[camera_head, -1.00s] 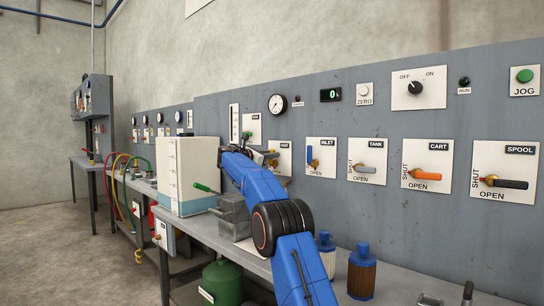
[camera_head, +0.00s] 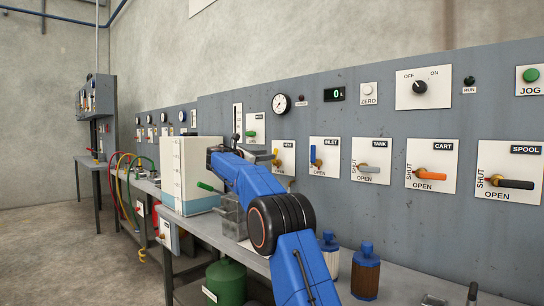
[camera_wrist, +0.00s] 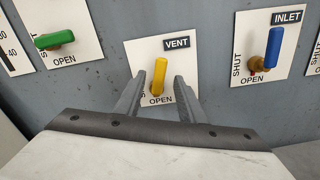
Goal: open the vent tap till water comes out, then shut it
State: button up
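The vent tap has a yellow handle (camera_wrist: 158,74) on a white plate marked VENT, with SHUT up the left side and OPEN below. The handle stands roughly upright. My gripper (camera_wrist: 158,79) is open in the wrist view, one finger on each side of the handle, with gaps showing on both sides. How deep the fingers reach past the handle is hard to tell. In the head view the vent handle (camera_head: 276,155) shows just beyond my gripper (camera_head: 263,154). I see no water.
The inlet tap's blue handle (camera_wrist: 274,48) is close on the right, and a green handle (camera_wrist: 54,40) is on the left. Blue-capped bottles (camera_head: 365,272) stand on the bench.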

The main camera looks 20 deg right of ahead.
jog(key=v, duration=1)
jog(key=shift+a, duration=0.4)
jog(key=shift+s, duration=0.15)
jog(key=s+d+f+m+y, duration=0.1)
jog(key=s+f+m+y, duration=0.25)
jog(key=s, duration=0.75)
jog(key=s+f+m+g+y, duration=0.1)
jog(key=s+f+m+y, duration=0.3)
jog(key=s, duration=0.7)
jog(key=s+d+f+y, duration=0.1)
jog(key=s+f+y, duration=0.1)
jog(key=s+f, duration=0.6)
jog(key=s+a+f+m+y, duration=0.2)
jog(key=s+f, duration=0.5)
jog(key=s, duration=0.5)
jog(key=s+a+f+m+y, duration=0.3)
jog(key=s+a+f+m, duration=0.2)
jog(key=s+f, duration=0.3)
jog(key=s+a+f+m+y, duration=0.2)
jog(key=s+a+f+m, duration=0.2)
jog(key=s+f, duration=0.4)
jog(key=s+a, duration=0.1)
jog(key=s, duration=0.6)
jog(key=shift+s, duration=0.4)
jog(key=shift+y, duration=0.25)
